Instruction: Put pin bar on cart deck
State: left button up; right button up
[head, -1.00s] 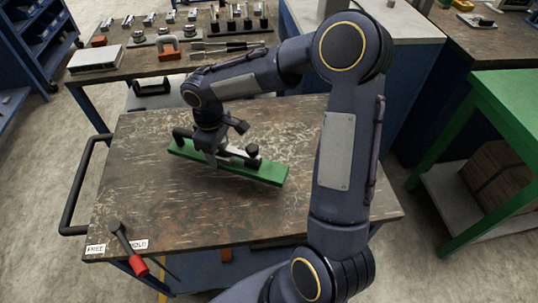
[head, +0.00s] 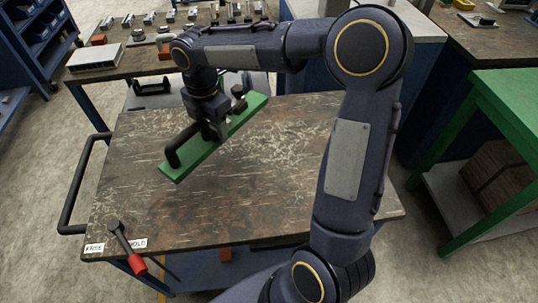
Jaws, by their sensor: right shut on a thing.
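The pin bar (head: 240,120) is a long green bar with a black handle and dark knobs on top. My right gripper (head: 213,132) is shut on it near its middle, and the fingers are partly hidden by the wrist. The bar lies slantwise in the picture, its near end at lower left and its far end at upper right. It is over the worn brown cart deck (head: 290,180); a gap beneath it is hard to judge. My left gripper is out of view.
The cart has a black push handle (head: 76,190) at left and a red-tipped lever (head: 128,250) at its front left, beside FREE and HOLD labels. A bench (head: 150,66) with tools stands behind. A green table (head: 500,110) stands right. Most of the deck is clear.

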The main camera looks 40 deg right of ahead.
jog(key=s+d+f, duration=0.9)
jog(key=shift+d, duration=0.2)
jog(key=shift+s+d+f+b, duration=0.1)
jog(key=shift+f+b, duration=0.05)
jog(key=shift+f, duration=0.8)
jog(key=shift+s+d+f+b, duration=0.1)
jog(key=shift+f+b, duration=0.05)
jog(key=shift+f, duration=0.75)
jog(key=shift+f, duration=0.1)
jog(key=o, duration=1.4)
jog(key=shift+f, duration=0.1)
jog(key=shift+o, duration=0.2)
